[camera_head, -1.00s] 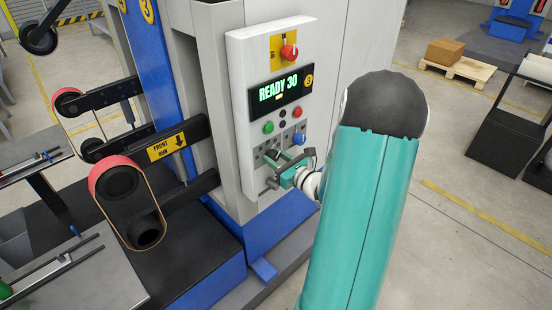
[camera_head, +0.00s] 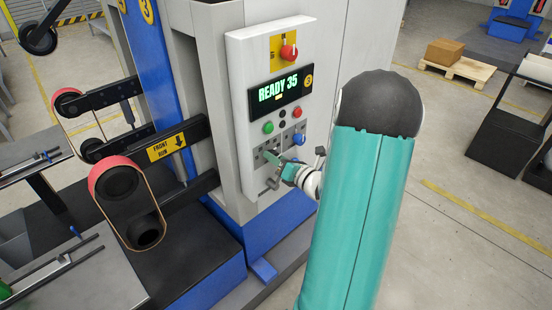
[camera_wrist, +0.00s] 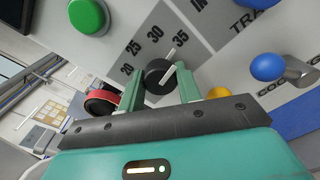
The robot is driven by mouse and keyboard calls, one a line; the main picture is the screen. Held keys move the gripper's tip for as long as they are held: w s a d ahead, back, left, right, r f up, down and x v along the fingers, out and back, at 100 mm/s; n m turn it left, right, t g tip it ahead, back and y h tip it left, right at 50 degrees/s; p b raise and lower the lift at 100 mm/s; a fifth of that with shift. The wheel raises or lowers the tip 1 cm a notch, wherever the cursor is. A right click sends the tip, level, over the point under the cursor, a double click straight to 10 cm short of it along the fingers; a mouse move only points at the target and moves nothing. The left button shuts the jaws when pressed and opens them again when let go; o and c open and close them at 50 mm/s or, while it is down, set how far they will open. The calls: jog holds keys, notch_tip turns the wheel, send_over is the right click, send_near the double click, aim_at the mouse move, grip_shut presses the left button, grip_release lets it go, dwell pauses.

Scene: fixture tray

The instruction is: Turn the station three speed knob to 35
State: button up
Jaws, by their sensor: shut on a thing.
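The station three control panel (camera_head: 265,110) is white, with a display (camera_head: 279,88) that reads READY 35. The black speed knob (camera_wrist: 157,77) shows in the wrist view, with a white pointer line aimed toward the printed 35 on its scale (camera_wrist: 152,38). My gripper (camera_wrist: 161,84) has its two green fingers on either side of the knob and is shut on it. In the head view my gripper (camera_head: 272,158) is at the lower part of the panel, and it hides the knob there.
A green button (camera_wrist: 88,15) and a blue-balled lever (camera_wrist: 270,67) flank the knob. A red knob (camera_head: 288,53) is above the display. Red-rimmed belt rollers (camera_head: 117,183) stand to the left.

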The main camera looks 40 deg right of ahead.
dwell(0.3)
jog(key=o, duration=1)
jog(key=shift+s, duration=0.1)
jog(key=s, duration=1.3)
jog(key=shift+s+d+r, duration=0.15)
jog(key=shift+s+r, duration=0.1)
jog(key=shift+s, duration=0.1)
